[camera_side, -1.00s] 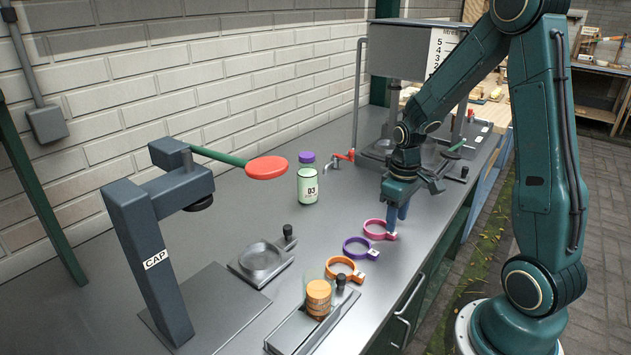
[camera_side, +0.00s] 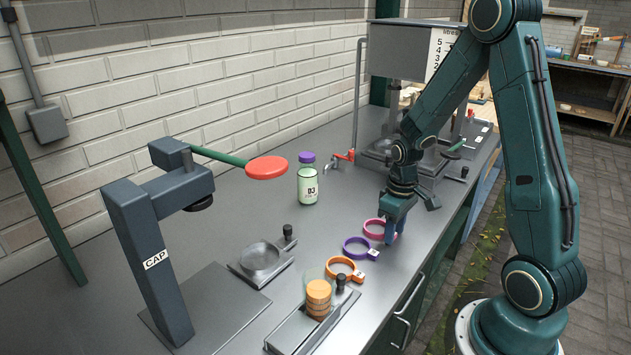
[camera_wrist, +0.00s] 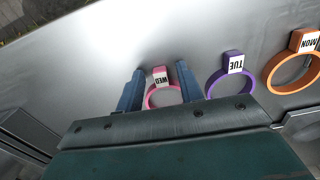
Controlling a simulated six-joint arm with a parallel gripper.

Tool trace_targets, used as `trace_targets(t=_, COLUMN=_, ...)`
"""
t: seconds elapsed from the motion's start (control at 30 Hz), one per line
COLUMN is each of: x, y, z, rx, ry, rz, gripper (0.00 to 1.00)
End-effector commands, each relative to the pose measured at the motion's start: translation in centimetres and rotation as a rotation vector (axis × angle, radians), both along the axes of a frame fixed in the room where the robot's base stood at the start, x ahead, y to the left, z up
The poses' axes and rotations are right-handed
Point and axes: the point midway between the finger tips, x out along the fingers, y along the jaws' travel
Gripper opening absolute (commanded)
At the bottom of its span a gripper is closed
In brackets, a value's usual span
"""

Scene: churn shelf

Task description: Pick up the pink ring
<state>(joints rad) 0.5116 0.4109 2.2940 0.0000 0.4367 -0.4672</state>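The pink ring (camera_side: 374,229) lies on the grey bench top, the farthest from the side camera in a row of three rings. In the wrist view the pink ring (camera_wrist: 163,95) carries a white tag reading WED. My gripper (camera_side: 391,232) points down at the ring's tag side. In the wrist view the two blue fingers of my gripper (camera_wrist: 161,88) stand apart, one on each side of the pink ring's tag, with gaps visible. The ring's near part is hidden behind the gripper body.
A purple ring (camera_side: 356,247) tagged TUE lies close beside the pink one, near one finger. An orange ring (camera_side: 341,267) tagged MON is beyond it. A green bottle (camera_side: 308,184) with a purple lid, a red tap (camera_side: 347,156) and a capping stand (camera_side: 150,262) are farther left.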

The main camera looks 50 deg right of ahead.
Motion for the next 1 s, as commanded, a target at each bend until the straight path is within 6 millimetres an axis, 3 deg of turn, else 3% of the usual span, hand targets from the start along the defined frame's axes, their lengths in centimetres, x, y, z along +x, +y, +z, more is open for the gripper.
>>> trace_targets(t=0.03, x=0.0, y=0.0, z=0.0, rx=0.0, ry=0.0, rz=0.0, gripper=0.26)
trace_targets(t=0.17, x=0.0, y=0.0, z=0.0, rx=0.0, ry=0.0, rz=0.0, gripper=0.01)
trace_targets(t=0.67, x=0.0, y=0.0, z=0.2, rx=0.0, ry=-0.001, rz=0.0, gripper=0.0)
trace_targets(t=1.0, x=0.1, y=0.0, z=2.6, rx=-0.002, ry=-0.003, rz=0.0, gripper=0.0)
